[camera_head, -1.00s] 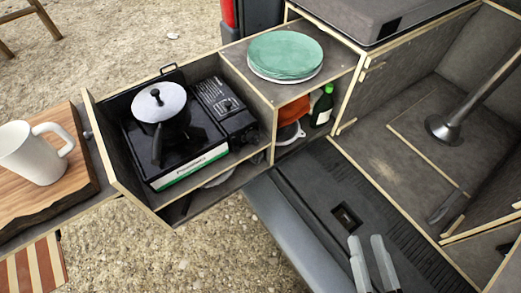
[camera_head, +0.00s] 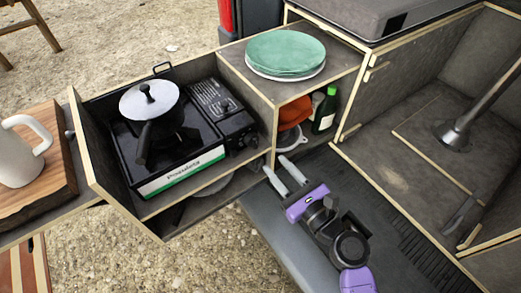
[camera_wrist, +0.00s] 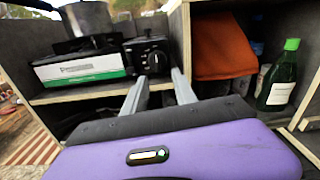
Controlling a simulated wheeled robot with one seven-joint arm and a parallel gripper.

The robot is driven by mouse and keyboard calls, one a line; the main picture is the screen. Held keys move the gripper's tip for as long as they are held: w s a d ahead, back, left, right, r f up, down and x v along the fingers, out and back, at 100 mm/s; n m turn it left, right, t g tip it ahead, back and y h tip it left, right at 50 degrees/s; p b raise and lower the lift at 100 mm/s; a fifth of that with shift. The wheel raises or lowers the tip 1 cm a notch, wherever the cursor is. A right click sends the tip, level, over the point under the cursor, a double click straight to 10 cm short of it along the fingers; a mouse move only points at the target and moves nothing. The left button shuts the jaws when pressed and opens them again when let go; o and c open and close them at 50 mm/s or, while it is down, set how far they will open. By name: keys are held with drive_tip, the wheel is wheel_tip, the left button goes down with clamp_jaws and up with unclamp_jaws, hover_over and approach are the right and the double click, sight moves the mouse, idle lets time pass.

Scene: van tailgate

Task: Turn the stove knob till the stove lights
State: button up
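The black camping stove (camera_head: 183,150) sits in the pulled-out drawer box, with a white and green label on its front. A lidded pot (camera_head: 150,101) stands on it. The round black stove knob (camera_wrist: 153,60) is on the stove's right front in the wrist view. No flame is visible; the pot covers much of the burner. My purple gripper (camera_head: 275,164) is in front of and below the knob, over the tailgate. In the wrist view its two fingers (camera_wrist: 159,76) are apart and empty, pointing towards the knob, with no visible contact.
The box's right divider (camera_head: 269,125) and lower shelf edge (camera_head: 205,193) are close to my fingers. Right of it are an orange item (camera_wrist: 222,45) and a green bottle (camera_wrist: 280,78). Green plates (camera_head: 285,54) lie on top. Open space lies before the stove.

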sight(256, 146)
drive_tip(key=shift+m, duration=0.5)
drive_tip(key=x, duration=0.7)
drive_tip(key=shift+w+a+r, duration=0.1)
drive_tip(key=shift+w+a, duration=0.1)
drive_tip(key=shift+a, duration=0.25)
clamp_jaws()
